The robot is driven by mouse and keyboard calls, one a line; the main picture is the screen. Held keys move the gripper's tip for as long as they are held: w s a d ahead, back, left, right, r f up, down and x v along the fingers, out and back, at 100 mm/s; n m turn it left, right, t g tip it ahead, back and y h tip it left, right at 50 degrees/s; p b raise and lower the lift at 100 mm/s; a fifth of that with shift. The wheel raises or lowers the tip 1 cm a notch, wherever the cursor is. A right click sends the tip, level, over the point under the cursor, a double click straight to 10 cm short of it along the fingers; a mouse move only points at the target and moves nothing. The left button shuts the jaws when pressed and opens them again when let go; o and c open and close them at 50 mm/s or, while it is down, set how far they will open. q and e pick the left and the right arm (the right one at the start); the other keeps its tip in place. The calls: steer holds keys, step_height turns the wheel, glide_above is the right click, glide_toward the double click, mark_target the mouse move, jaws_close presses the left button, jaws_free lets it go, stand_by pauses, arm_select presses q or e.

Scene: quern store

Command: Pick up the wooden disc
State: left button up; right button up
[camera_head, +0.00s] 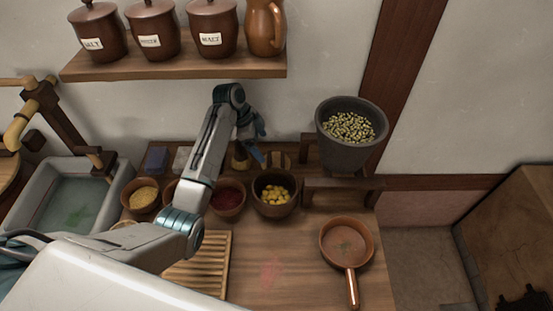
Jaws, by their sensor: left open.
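My left arm reaches in from the left, and my left gripper (255,146) is open above the back of the wooden counter, behind the bowls. A small tan wooden piece (240,162) stands just below and beside the gripper, partly hidden by it. Another small brownish piece (281,160) stands to its right, apart from the fingers. I cannot tell for sure which of these, if either, is the wooden disc. Nothing shows held between the fingers. My right gripper is not in view.
Bowls of yellow grain (143,194), red powder (228,199) and yellow pieces (273,195) line the counter. A dark pot of beans (349,136) stands on a raised stand to the right. A copper pan (346,242) and slatted rack (207,264) lie nearer. A jar shelf (180,66) hangs above.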

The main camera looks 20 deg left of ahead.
mark_target(270, 158)
arm_select(q)
steer(key=shift+w+d+f, duration=0.1)
steer(key=shift+d+f, duration=0.25)
steer(key=shift+f, duration=0.3)
steer(key=p+x, duration=0.2)
steer(key=x, duration=0.2)
steer(key=shift+d+f, duration=0.15)
steer(key=shift+f, duration=0.05)
steer(key=shift+d+f, duration=0.1)
steer(key=shift+f, duration=0.25)
steer(key=shift+c, duration=0.2)
steer(key=c, duration=1)
